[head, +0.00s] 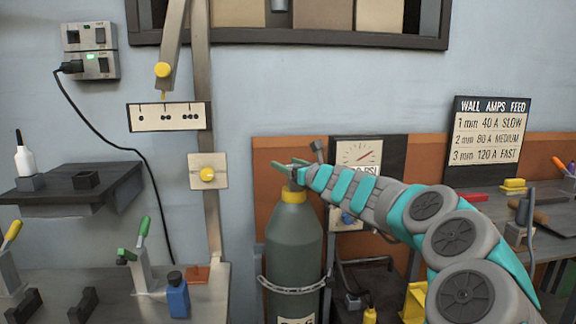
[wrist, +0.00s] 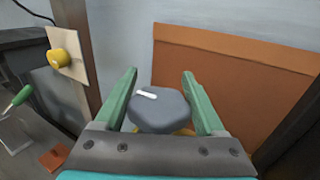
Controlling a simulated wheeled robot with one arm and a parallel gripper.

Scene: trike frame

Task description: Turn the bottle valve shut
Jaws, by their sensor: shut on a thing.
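The gas bottle (head: 293,250) is tall and dark grey-green, with a yellow collar (head: 293,196) at its neck. It stands upright against the wall, with a chain around its body. The bottle valve is a grey lobed knob (wrist: 160,110) with a white mark on its top, seen from above in the wrist view. My gripper (head: 284,165) is at the top of the bottle, reaching in from the right. In the wrist view its two green fingers (wrist: 160,82) stand either side of the knob, shut on it. In the head view my gripper mostly hides the knob.
A post with a yellow knob (head: 207,174) is to the left. A workbench (head: 215,285) with clamps and a blue bottle (head: 177,295) is at lower left. An orange board (wrist: 240,85) backs the bottle.

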